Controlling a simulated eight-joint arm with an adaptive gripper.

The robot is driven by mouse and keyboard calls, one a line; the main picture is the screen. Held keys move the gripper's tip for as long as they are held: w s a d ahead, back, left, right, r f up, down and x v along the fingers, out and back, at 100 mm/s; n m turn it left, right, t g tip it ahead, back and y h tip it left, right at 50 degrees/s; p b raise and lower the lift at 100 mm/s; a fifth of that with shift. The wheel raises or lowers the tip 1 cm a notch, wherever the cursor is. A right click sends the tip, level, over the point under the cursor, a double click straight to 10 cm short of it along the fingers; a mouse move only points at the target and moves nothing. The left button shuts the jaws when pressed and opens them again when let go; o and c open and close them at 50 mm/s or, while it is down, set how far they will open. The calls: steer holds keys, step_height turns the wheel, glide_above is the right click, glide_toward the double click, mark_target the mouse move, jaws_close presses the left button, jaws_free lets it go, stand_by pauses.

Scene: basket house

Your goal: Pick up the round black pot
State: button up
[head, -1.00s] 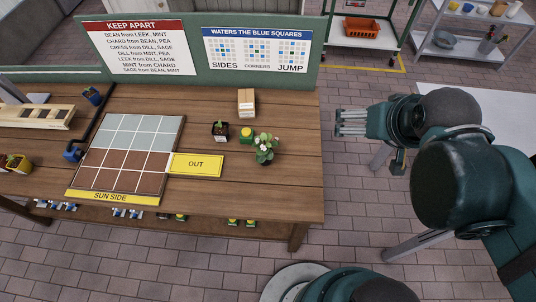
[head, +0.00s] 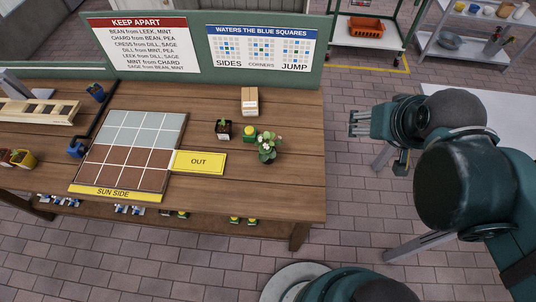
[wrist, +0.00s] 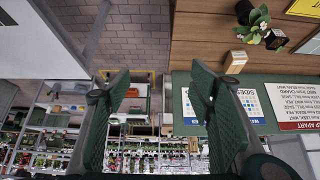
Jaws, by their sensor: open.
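A black pot (head: 267,160) with a leafy, white-flowered plant stands upright near the right edge of the wooden table. A smaller dark pot (head: 223,135) with a seedling stands to its left and looks more square. The flowered plant's black pot (wrist: 276,39) appears at the upper right of the wrist view, which is upside down. My gripper (head: 352,123) is right of the table, apart from both pots. In the wrist view its two fingers (wrist: 163,88) are spread with nothing between them.
A green-and-yellow container (head: 249,135) stands between the pots, with a cardboard-coloured box (head: 249,100) behind. A yellow OUT plate (head: 200,162) lies beside the gridded board (head: 130,150). A green sign panel (head: 200,77) rises along the table's back. Floor between table and arm is clear.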

steer(key=shift+a, duration=0.1)
steer(key=n+g+y, duration=0.1)
steer(key=n+g, duration=0.6)
steer(key=n, duration=0.8)
glide_toward(268, 150)
steer(key=shift+d+f+p, duration=0.35)
steer(key=shift+d+f, duration=0.1)
steer(key=shift+f, duration=0.3)
steer(key=shift+s+a+f+n, duration=0.1)
steer(key=shift+a+f+n, duration=0.35)
steer(key=shift+f, duration=0.1)
steer(key=shift+a+f, duration=0.1)
steer(key=shift+f, duration=1.15)
steer(key=shift+f, duration=0.15)
steer(key=shift+a+f+b, duration=0.2)
steer(key=shift+f+b, duration=0.15)
steer(key=shift+f, duration=0.85)
steer(key=shift+a+f+b, duration=0.2)
steer(key=shift+f+b, duration=0.15)
steer(key=shift+f, duration=0.9)
